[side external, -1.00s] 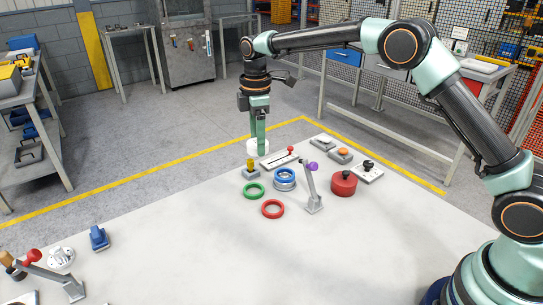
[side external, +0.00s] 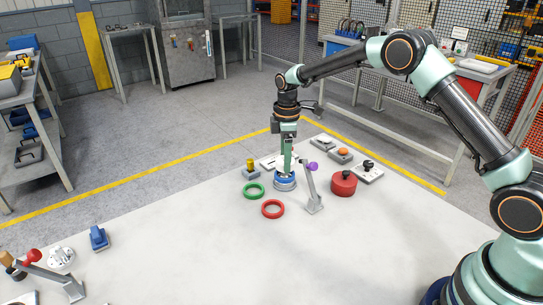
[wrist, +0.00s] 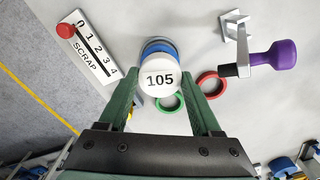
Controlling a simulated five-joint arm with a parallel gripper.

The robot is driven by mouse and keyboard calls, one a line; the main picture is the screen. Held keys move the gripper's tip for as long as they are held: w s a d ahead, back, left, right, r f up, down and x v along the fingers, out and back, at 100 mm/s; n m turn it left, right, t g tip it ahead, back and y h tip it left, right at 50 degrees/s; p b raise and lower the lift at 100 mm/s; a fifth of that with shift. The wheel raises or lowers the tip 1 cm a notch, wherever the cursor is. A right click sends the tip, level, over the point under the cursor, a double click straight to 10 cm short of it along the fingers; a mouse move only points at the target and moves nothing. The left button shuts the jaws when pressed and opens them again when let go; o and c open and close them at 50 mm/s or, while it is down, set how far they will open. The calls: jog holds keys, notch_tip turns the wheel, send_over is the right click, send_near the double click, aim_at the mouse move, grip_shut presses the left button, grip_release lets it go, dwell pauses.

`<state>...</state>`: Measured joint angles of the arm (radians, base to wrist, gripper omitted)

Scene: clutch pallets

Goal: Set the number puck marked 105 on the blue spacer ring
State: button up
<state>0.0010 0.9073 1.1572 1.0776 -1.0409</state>
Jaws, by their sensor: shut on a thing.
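The white puck marked 105 (wrist: 159,79) is between the fingers of my gripper (wrist: 159,88) in the wrist view, its number facing up. My gripper is shut on it. In the side view my gripper (side external: 286,172) points down at the blue spacer ring (side external: 284,182), with the puck at its fingertips. The blue spacer ring (wrist: 156,46) shows past the puck's far edge in the wrist view; the puck hides its near part. The puck is over or at the ring; I cannot tell whether they touch.
A green ring (side external: 254,191) and a red ring (side external: 272,209) lie close in front. A lever with a purple knob (side external: 313,166) stands just right of my gripper. A red canister (side external: 343,183) is farther right. A SCRAP slider (wrist: 88,48) lies behind.

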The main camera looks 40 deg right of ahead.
jog(key=shift+f, duration=0.55)
jog(key=shift+f, duration=0.6)
dwell(1.0)
jog(key=o, duration=1)
jog(key=shift+r, duration=0.1)
jog(key=shift+r, duration=5.45)
jog(key=shift+r, duration=0.1)
